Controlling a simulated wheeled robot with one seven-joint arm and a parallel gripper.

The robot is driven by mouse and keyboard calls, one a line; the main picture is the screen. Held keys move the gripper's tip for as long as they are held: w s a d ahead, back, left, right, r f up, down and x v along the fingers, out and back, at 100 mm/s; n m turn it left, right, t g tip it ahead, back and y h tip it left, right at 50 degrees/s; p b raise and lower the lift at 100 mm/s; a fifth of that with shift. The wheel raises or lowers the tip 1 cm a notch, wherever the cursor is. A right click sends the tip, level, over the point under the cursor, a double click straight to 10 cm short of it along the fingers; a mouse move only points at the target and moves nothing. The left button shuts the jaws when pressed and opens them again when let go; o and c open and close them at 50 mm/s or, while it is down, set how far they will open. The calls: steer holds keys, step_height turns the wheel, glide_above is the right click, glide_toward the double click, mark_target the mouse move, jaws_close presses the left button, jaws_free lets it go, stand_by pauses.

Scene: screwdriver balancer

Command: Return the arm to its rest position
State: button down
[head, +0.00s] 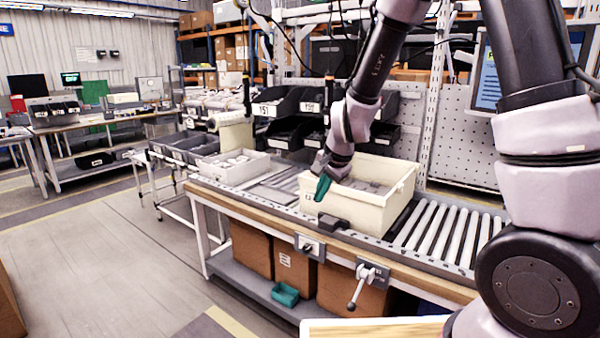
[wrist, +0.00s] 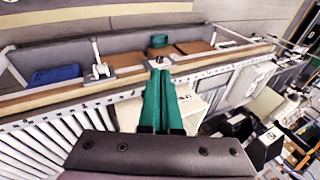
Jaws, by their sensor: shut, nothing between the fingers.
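My gripper (head: 322,186) is at the end of my arm, above the front left part of a cream bin on the workbench. Its green fingers are together with nothing between them; they also show in the wrist view (wrist: 161,100). The arm reaches from the right side of the head view and bends down to the bin. The cream bin (head: 375,212) stands on the roller conveyor, and what lies inside it is partly hidden by the arm.
The roller conveyor (head: 447,236) runs along the bench to the right. A grey tray (head: 232,168) stands left of the bin. Dark bins labelled with numbers (head: 275,105) hang behind. A crank handle (head: 362,285) juts from the bench front. The floor at left (head: 100,240) is clear.

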steer(key=s+d+r+n+t+y, duration=0.1)
steer(key=s+d+r, duration=0.2)
steer(key=d+r, duration=0.35)
steer(key=s+d+r+n, duration=0.1)
steer(key=s+d+r, duration=0.25)
steer(key=r, duration=0.65)
steer(key=s+d+r+n+t+h, duration=0.1)
steer(key=s+d+r+n, duration=0.1)
steer(key=s+d+r, duration=0.5)
steer(key=s+d, duration=0.2)
steer(key=s, duration=0.2)
steer(key=shift+s+d+r+t+h, duration=0.2)
steer(key=shift+s+t+h, duration=0.1)
steer(key=shift+s+h, duration=0.1)
